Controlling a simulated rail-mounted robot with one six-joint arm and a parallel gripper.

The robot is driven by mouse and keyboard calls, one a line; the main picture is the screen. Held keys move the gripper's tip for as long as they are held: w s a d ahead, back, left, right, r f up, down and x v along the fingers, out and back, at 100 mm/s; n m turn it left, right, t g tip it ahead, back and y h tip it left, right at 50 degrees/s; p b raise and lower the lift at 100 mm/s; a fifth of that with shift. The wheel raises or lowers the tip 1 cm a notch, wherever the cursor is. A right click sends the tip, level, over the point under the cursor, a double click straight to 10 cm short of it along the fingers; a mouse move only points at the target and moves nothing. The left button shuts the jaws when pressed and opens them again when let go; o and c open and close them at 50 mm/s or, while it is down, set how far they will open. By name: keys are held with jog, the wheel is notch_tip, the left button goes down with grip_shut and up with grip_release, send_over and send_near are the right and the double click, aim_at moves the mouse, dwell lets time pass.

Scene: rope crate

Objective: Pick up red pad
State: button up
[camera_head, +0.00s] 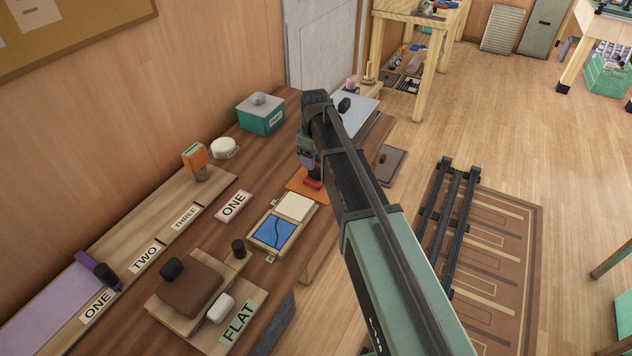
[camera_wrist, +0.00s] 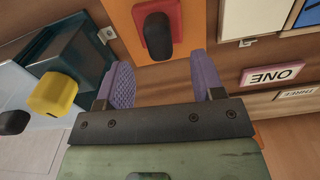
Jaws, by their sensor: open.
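The red pad (camera_head: 313,184) lies on an orange board (camera_head: 297,183) on the brown bench in the head view, partly hidden by my arm. My gripper (camera_head: 309,168) is just above or beside the pad in the head view; the exact gap cannot be told. In the wrist view my gripper (camera_wrist: 163,62) has its two purple fingers spread apart with nothing between them. The knob appears ahead of the fingertips, roughly between them.
A blue and cream tray (camera_head: 273,232) and a pink ONE block (camera_head: 233,206) are nearby. A teal box (camera_head: 260,119) and a white round item (camera_head: 224,148) stand farther back. A dark box (camera_wrist: 80,55) with a yellow knob (camera_wrist: 52,94) is close to the left finger.

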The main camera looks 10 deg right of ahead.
aim_at(316, 167)
notch_tip(316, 167, down, 5)
jog(key=b, duration=0.4)
jog(key=shift+d+f, duration=0.1)
jog(key=shift+d, duration=0.05)
jog(key=shift+r, duration=0.25)
grip_shut()
jog(key=shift+r+p, duration=0.15)
jog(key=shift+p, duration=0.15)
notch_tip(316, 167, up, 20)
jog(key=p, duration=1.9)
jog(key=shift+p, duration=0.35)
